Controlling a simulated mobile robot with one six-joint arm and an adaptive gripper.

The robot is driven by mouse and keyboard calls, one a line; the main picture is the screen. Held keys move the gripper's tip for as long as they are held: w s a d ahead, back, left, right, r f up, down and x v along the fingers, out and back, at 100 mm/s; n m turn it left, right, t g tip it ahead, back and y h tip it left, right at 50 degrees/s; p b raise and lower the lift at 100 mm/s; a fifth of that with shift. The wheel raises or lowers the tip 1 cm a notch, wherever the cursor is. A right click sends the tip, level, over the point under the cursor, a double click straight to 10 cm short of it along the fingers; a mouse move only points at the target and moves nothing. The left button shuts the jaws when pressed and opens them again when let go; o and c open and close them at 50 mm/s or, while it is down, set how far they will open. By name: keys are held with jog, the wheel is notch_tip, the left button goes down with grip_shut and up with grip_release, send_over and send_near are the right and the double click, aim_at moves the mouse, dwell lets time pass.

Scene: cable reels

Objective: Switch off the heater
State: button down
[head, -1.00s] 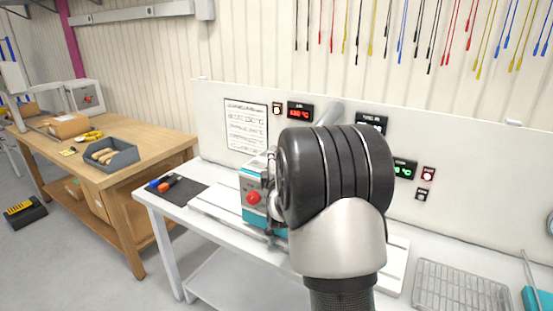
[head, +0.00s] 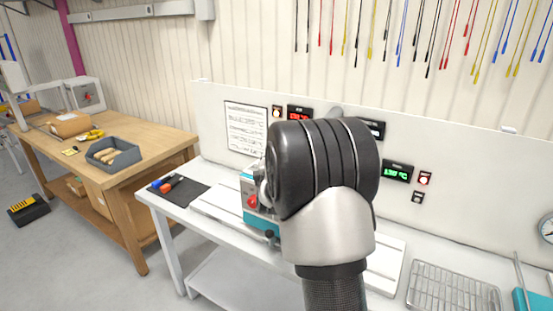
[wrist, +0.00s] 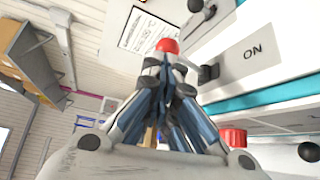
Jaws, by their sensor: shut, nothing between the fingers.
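The machine (head: 262,222) on the white bench has a grey and teal body and a red knob (head: 252,201) on its front. It is partly hidden behind my arm. In the wrist view a pale panel marked "ON" (wrist: 253,51) carries a small black switch (wrist: 209,72). My gripper (wrist: 165,62) is shut and empty. Its tips appear just below a red rounded knob (wrist: 167,45) and left of the black switch; I cannot tell whether they touch either. Another red knob (wrist: 232,137) shows at lower right. In the head view my arm hides the gripper.
The upright back panel carries a red display (head: 299,113), a green display (head: 397,172), a lit red button (head: 424,178) and a black switch (head: 417,197). A wire rack (head: 452,287) lies at right. A black mat (head: 184,191) lies at the bench's left end.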

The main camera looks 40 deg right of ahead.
jog(key=w+n+p, duration=0.1)
jog(key=p, duration=0.1)
jog(key=r+g+p, duration=0.1)
jog(key=p, duration=0.2)
jog(key=shift+w+a+r+n+g+p, duration=0.1)
jog(key=shift+w+a+n+g+p, duration=0.2)
jog(key=shift+w+a+n, duration=0.1)
jog(key=shift+w+f, duration=0.1)
jog(key=shift+f, duration=0.4)
jog(key=shift+r, duration=0.2)
jog(key=shift+r+p, duration=0.65)
jog(key=shift+p, duration=0.05)
jog(key=shift+r, duration=0.1)
